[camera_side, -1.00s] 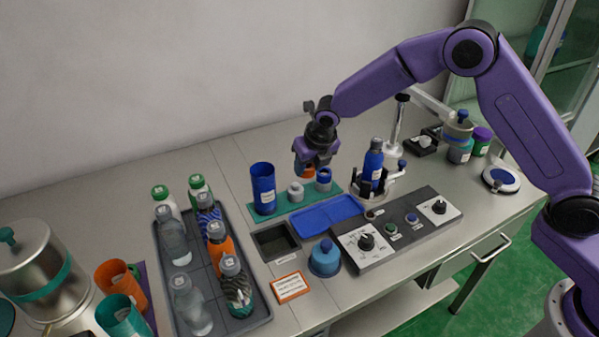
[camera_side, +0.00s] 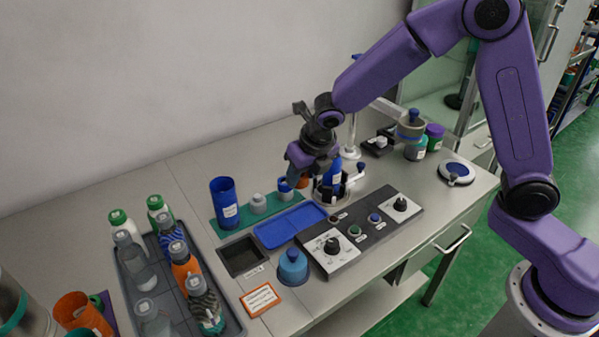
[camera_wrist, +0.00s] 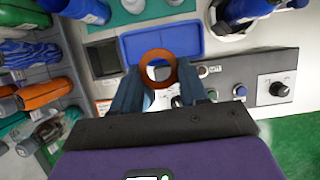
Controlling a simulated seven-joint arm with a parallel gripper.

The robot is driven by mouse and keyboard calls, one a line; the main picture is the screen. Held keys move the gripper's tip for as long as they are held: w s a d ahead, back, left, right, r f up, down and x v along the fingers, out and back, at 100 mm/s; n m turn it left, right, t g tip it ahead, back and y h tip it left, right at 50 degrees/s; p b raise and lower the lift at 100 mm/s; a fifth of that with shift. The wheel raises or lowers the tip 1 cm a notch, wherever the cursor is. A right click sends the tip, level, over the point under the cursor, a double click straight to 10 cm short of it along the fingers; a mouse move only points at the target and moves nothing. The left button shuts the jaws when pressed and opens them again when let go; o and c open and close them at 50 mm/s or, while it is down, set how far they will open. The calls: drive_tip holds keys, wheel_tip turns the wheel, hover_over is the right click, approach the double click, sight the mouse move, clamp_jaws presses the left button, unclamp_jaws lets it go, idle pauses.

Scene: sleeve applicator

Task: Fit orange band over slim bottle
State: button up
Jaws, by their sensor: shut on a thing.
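My gripper (camera_side: 302,172) is shut on an orange band (camera_wrist: 144,67). In the wrist view the band is an open ring between the two fingertips, with its hole facing the camera. In the side view only a bit of the band (camera_side: 303,182) shows below the fingers. A slim blue bottle (camera_side: 336,172) stands upright in a dark holder with arms (camera_side: 345,190), partly hidden behind my gripper. In the wrist view the bottle (camera_wrist: 245,9) is at the top right, cut by the edge. The band is apart from the bottle, to its left.
A blue tray (camera_side: 290,226) and a control box with knobs (camera_side: 365,230) lie in front. A green mat (camera_side: 228,226) holds a tall blue cup (camera_side: 224,203) and short pegs. A grey tray (camera_side: 220,323) of several bottles stands at left.

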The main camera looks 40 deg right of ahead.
drive_tip(key=shift+r, duration=0.15)
drive_tip(key=shift+r, duration=1.2)
drive_tip(key=w+d+m+h, duration=0.1)
drive_tip(key=w+d+m, duration=0.1)
drive_tip(key=d+m, duration=0.2)
drive_tip(key=w+d+m+g+h, duration=0.1)
drive_tip(key=w+d+m, duration=0.2)
drive_tip(key=d, duration=0.3)
drive_tip(key=w+d+m+g+h, duration=0.1)
drive_tip(key=w+d+m, duration=0.1)
drive_tip(key=d+m, duration=0.2)
drive_tip(key=shift+w+d+r+m+h, duration=0.4)
drive_tip(key=shift+d, duration=0.15)
drive_tip(key=shift+d+f, duration=0.1)
drive_tip(key=shift+d, duration=0.05)
drive_tip(key=shift+f, duration=1)
drive_tip(key=shift+f, duration=0.15)
drive_tip(key=shift+f, duration=1.25)
